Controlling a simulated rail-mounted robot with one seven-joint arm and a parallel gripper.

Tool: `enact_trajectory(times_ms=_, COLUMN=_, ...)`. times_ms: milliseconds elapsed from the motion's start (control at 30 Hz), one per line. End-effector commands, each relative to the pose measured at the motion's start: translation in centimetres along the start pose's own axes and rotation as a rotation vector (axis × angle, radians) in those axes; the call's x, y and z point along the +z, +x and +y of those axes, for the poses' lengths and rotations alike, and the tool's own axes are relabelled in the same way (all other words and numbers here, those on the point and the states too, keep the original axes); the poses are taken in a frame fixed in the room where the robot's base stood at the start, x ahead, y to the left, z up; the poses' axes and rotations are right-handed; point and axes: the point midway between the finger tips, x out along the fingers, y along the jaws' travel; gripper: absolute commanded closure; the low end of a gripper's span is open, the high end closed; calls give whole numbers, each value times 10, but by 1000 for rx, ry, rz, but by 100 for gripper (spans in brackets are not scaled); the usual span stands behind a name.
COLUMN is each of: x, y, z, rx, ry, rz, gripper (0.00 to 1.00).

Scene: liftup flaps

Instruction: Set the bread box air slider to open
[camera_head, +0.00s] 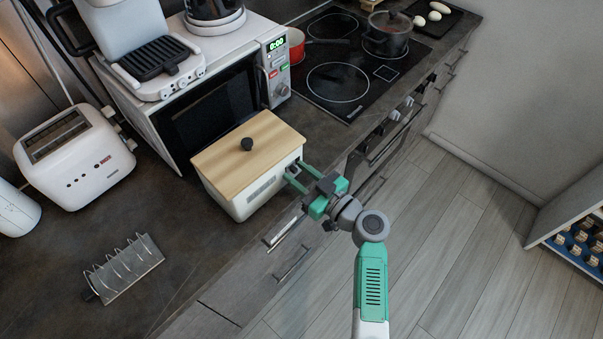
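The bread box (240,207) is a cream box with a light wooden lid (225,160) and a black knob (247,144). It stands on the dark counter near its front edge. A pale slotted strip, seemingly the air slider (262,190), runs along its front side; its setting is too small to read. My gripper (296,171) is at the right end of that side, close to the box corner. Its two green fingers look apart, with nothing visible between them. I cannot tell whether a fingertip touches the box.
A microwave (210,109) stands right behind the box. A white toaster (75,160) and a wire toast rack (123,268) are to the left. A hob (340,83) with pots lies beyond.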

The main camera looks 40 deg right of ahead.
Motion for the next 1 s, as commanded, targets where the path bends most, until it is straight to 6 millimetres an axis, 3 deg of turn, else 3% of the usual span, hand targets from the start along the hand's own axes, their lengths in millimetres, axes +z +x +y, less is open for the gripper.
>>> enact_trajectory(times_ms=167, x=0, y=-9, z=0, rx=2, ry=1, rz=-1, gripper=65)
enact_trajectory(times_ms=400, x=0, y=-57, z=0, rx=1, ry=-1, rz=-1, gripper=65)
enact_trajectory(times_ms=533, x=0, y=-73, z=0, rx=0, ry=0, rz=0, gripper=65)
enact_trajectory(times_ms=1000, x=0, y=-78, z=0, rx=0, ry=0, rz=0, gripper=65)
